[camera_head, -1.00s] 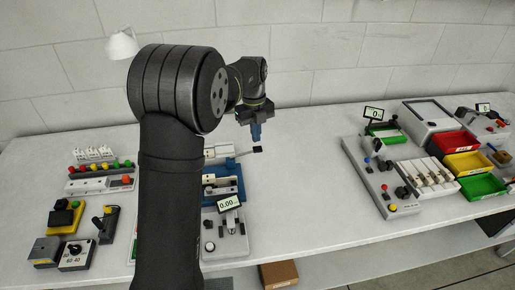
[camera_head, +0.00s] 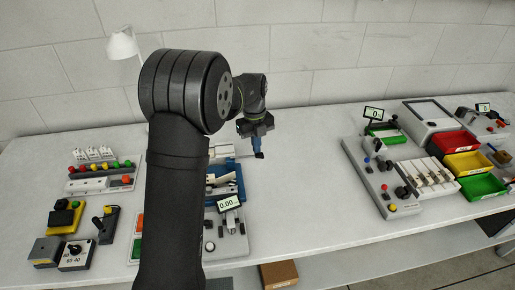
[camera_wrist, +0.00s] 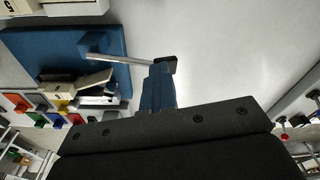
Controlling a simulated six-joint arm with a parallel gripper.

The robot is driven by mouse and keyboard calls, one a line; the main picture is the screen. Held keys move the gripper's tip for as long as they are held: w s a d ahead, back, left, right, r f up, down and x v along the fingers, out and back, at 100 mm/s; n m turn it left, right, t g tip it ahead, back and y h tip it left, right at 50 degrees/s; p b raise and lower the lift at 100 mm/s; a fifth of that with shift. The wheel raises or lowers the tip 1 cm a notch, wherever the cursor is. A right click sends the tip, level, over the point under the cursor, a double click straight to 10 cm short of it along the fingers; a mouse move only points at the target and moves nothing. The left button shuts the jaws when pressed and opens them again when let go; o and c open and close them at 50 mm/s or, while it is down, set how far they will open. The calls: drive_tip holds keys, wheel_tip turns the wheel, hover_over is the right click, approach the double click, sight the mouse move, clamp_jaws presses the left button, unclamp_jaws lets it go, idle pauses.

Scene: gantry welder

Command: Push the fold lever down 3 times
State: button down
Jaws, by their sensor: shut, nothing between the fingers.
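The fold lever is a thin metal rod with a black grip (camera_head: 259,155), jutting right from a blue bench unit (camera_head: 239,184). In the wrist view the lever (camera_wrist: 135,60) reaches from the blue unit (camera_wrist: 40,45) to its black grip, just beyond my fingertips. My gripper (camera_head: 257,147) has blue fingers, closed together and empty, over the grip end of the lever. In the wrist view my gripper (camera_wrist: 159,75) is right at the black grip and seems to touch it. My arm hides part of the blue unit's left side in the head view.
A grey unit with a 0.00 display (camera_head: 229,203) stands in front of the blue unit. Switch boxes and button panels (camera_head: 68,217) lie at left. A grey console (camera_head: 375,185) and coloured bins (camera_head: 468,162) stand at right. The bench between is clear.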

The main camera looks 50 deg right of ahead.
drive_tip(key=shift+f, duration=0.45)
drive_tip(key=w, duration=0.1)
drive_tip(key=w+d+r, duration=0.1)
drive_tip(key=shift+w+d, duration=0.2)
drive_tip(key=shift+w, duration=0.15)
drive_tip(key=shift+r, duration=0.1)
wheel_tip(320, 180, up, 17)
drive_tip(key=w, duration=0.1)
drive_tip(key=shift+w+d+r, duration=0.15)
drive_tip(key=shift+w+d, duration=0.15)
drive_tip(key=shift+d, duration=0.1)
drive_tip(key=s+a+f, duration=0.2)
drive_tip(key=s+f, duration=0.1)
drive_tip(key=f, duration=0.6)
drive_tip(key=shift+s, duration=0.35)
idle(0.3)
